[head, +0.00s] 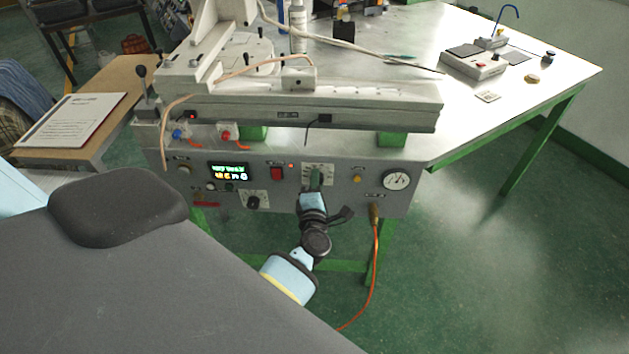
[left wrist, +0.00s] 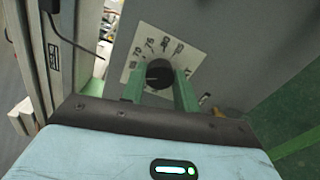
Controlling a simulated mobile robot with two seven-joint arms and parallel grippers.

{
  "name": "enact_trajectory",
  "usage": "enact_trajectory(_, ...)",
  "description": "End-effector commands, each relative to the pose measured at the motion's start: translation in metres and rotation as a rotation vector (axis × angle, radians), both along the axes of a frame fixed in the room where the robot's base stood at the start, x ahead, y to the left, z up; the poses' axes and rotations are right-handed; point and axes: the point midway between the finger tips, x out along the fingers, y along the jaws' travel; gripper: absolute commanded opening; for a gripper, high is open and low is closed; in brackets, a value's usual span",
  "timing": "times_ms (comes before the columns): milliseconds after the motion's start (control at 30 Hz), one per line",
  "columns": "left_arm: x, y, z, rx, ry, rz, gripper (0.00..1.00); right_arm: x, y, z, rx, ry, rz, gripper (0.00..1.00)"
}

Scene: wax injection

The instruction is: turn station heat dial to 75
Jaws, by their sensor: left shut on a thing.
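The heat dial is a black round knob (left wrist: 158,74) on a white scale plate (left wrist: 175,50) with printed numbers, 75 among them near the top. My left gripper (head: 316,178) reaches up to the station's front panel and is shut on this knob. In the left wrist view its green fingers (left wrist: 160,70) stand on either side of the knob. A small pale mark shows on the knob's left part, but I cannot read its exact setting. In the head view the gripper hides most of the knob, and the scale plate (head: 307,168) shows around it. My right gripper is not in view.
The grey station panel also bears a lit display (head: 228,171), a red switch (head: 277,174), a lower black dial (head: 253,202) and a pressure gauge (head: 397,180). An orange hose (head: 376,260) hangs right of my arm. The steel table (head: 540,90) extends right.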

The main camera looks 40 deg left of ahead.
Motion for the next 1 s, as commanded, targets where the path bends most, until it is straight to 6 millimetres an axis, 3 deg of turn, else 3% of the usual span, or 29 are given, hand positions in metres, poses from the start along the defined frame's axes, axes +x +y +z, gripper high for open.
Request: enact_trajectory(1000, 0.001, 0.000, 0.003, 0.795, 0.502, 0.002, 0.07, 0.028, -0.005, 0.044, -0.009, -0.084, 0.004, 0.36)
